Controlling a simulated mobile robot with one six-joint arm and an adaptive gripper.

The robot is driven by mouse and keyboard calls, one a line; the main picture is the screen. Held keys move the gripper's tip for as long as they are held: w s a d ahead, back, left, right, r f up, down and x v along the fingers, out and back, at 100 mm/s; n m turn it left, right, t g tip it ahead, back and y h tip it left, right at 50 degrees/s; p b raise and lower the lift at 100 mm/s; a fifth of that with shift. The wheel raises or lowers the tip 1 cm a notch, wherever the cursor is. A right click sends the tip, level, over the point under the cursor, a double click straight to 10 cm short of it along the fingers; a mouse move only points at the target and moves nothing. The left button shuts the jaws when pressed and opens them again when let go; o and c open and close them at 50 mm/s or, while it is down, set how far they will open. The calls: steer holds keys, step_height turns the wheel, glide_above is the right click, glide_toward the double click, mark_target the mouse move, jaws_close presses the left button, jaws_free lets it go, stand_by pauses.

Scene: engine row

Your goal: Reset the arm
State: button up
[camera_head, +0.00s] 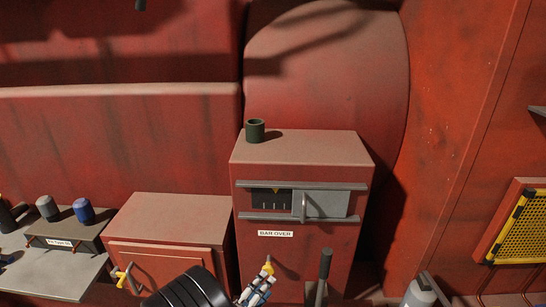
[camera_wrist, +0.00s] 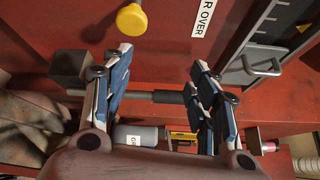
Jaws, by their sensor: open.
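My gripper (camera_head: 256,287) shows low in the head view, in front of the red cabinet marked "BAR OVER" (camera_head: 245,255). In the wrist view my gripper (camera_wrist: 160,92) is open, its two blue and white fingers wide apart. A dark-gripped lever (camera_wrist: 167,97) shows across the gap between them. I see no contact, and the depth between them is unclear. In the head view this lever (camera_head: 325,265) stands upright right of my gripper. A yellow knob (camera_wrist: 131,19) lies beyond the fingers in the wrist view; the knob (camera_head: 267,268) also shows at my fingertips in the head view.
The cabinet has a grey sliding panel (camera_head: 322,204) with a handle, between two rails. A dark green cup (camera_head: 255,130) stands on top. A lower red box (camera_head: 165,250) is at left, beside a table (camera_head: 60,278) with blue and grey cylinders. A yellow grille (camera_head: 520,225) is at right.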

steer(key=s+d+r+m+g+h, duration=0.1)
steer(key=s+d+r+m+g, duration=0.3)
steer(key=d+r+m, duration=0.45)
steer(key=s+d+r+m+g+h, duration=0.2)
steer(key=d+r+m+g, duration=0.5)
steer(key=d+m, duration=0.2)
steer(key=s+d+r+m+g+y+b, duration=0.1)
steer(key=s+d+r+m+g+y, duration=0.3)
steer(key=s+m, duration=0.75)
steer(key=s+a+r+m+t+y, duration=0.3)
steer(key=s+r+m+t+y, duration=0.2)
steer(key=m, duration=1.1)
steer(key=s+y, duration=0.3)
steer(key=s, duration=0.2)
steer(key=shift+s+a+r+y+b, duration=0.15)
steer(key=shift+a+r+y+b, duration=0.1)
steer(key=shift+y+b, duration=0.15)
